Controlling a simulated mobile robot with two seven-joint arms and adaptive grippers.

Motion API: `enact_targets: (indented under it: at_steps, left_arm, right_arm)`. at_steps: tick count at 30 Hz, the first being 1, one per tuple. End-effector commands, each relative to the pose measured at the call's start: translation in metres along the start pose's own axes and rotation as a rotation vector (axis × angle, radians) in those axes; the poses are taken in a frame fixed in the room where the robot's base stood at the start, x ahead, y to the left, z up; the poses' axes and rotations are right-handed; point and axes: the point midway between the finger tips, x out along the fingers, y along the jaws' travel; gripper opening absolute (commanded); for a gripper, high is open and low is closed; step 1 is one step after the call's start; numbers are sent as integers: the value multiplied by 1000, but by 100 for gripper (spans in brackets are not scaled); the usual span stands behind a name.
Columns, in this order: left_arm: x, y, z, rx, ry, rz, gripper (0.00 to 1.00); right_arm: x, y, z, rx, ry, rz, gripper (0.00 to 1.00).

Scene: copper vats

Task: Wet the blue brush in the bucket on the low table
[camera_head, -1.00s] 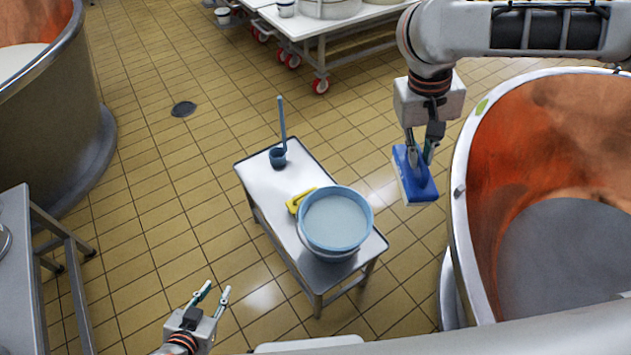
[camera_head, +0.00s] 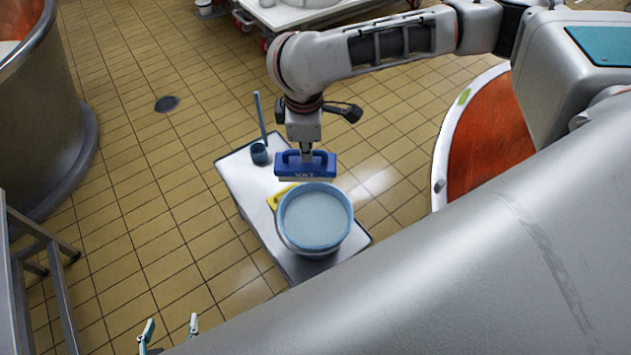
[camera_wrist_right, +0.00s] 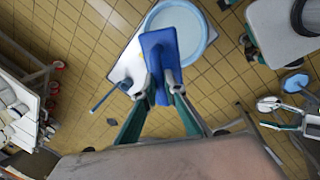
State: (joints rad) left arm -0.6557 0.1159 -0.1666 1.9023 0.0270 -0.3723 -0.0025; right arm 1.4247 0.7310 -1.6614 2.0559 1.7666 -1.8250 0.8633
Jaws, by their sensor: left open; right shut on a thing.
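The blue brush (camera_head: 305,165) is held by its handle in my right gripper (camera_head: 306,152), which is shut on it. In the head view it shows just behind the bucket's far rim, above the low table (camera_head: 236,178). The bucket (camera_head: 316,218) is light blue, round and full of pale liquid. In the right wrist view the brush (camera_wrist_right: 160,62) overlaps the bucket (camera_wrist_right: 205,45) in the picture; the gap between them cannot be judged. My left gripper (camera_head: 168,335) is open and empty at the bottom edge, away from the table and partly cut off.
A yellow object (camera_head: 279,196) lies beside the bucket. A copper vat (camera_head: 485,140) is at right. Tiled floor (camera_head: 140,210) is free left of the table.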

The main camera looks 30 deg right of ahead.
Motion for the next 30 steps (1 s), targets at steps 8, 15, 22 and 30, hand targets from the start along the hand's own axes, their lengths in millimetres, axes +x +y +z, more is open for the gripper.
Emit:
enact_targets:
  at_steps: [8,15,22,30]
  left_arm:
    - [-1,0,-3,0,6,1,62]
    - [-1,1,-3,1,6,2,62]
    - [-1,0,-3,3,6,3,62]
    - [-1,1,-3,5,6,4,62]
  right_arm:
    - [34,-7,-6,-480,97,-5,0]
    - [62,-11,-6,-864,174,-5,0]
    - [89,-14,-1,-1219,245,-6,0]
    - [122,-17,10,-1627,326,-6,0]
